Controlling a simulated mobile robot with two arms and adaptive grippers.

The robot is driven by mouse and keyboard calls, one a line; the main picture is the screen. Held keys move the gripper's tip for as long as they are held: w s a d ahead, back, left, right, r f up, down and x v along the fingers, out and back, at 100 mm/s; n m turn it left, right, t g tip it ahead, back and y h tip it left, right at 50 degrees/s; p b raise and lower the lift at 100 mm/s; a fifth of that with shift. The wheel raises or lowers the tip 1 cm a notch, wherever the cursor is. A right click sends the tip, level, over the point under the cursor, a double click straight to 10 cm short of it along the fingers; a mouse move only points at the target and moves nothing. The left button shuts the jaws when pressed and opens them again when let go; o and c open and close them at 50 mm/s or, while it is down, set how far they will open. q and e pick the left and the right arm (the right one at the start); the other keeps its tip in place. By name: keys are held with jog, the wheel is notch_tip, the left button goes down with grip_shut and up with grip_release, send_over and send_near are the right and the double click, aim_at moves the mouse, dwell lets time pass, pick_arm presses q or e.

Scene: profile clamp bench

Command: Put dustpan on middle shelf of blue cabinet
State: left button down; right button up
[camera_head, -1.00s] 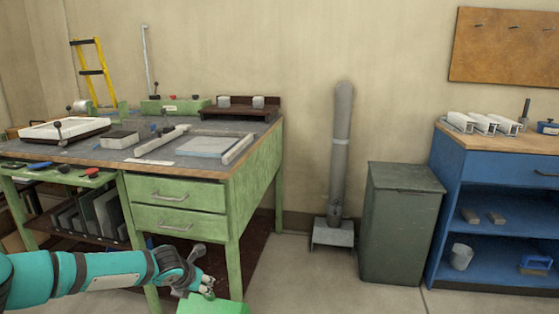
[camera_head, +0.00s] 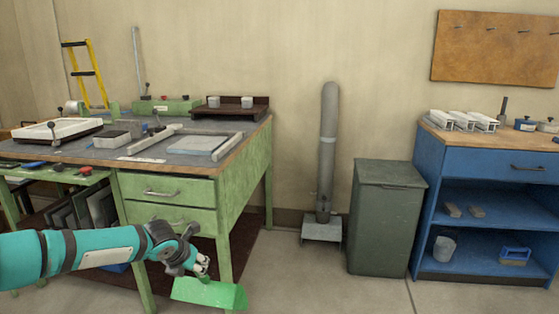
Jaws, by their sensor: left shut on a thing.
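My left gripper (camera_head: 201,266) is shut on the green dustpan (camera_head: 209,293), which hangs from it at the lower left, in front of the green workbench. The blue cabinet (camera_head: 428,185) stands at the right edge. Its middle shelf (camera_head: 505,222) lies below the drawer and carries two small brownish blocks (camera_head: 464,210) at its left part; the right part looks bare. The dustpan is well left of the cabinet and apart from it. My right gripper is not in view.
The cabinet's bottom shelf holds a grey bucket (camera_head: 444,248) and a blue-handled brush (camera_head: 515,256). A dark green bin (camera_head: 384,215) stands left of the cabinet, beside a grey pipe on a base (camera_head: 322,228). The green workbench (camera_head: 240,185) is at left. Floor in front is clear.

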pick_arm(q)
jog(key=shift+d+r, duration=0.75)
jog(key=shift+d, duration=0.1)
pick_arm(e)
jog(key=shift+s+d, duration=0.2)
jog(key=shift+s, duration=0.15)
pick_arm(q)
jog(key=shift+a+f, duration=0.1)
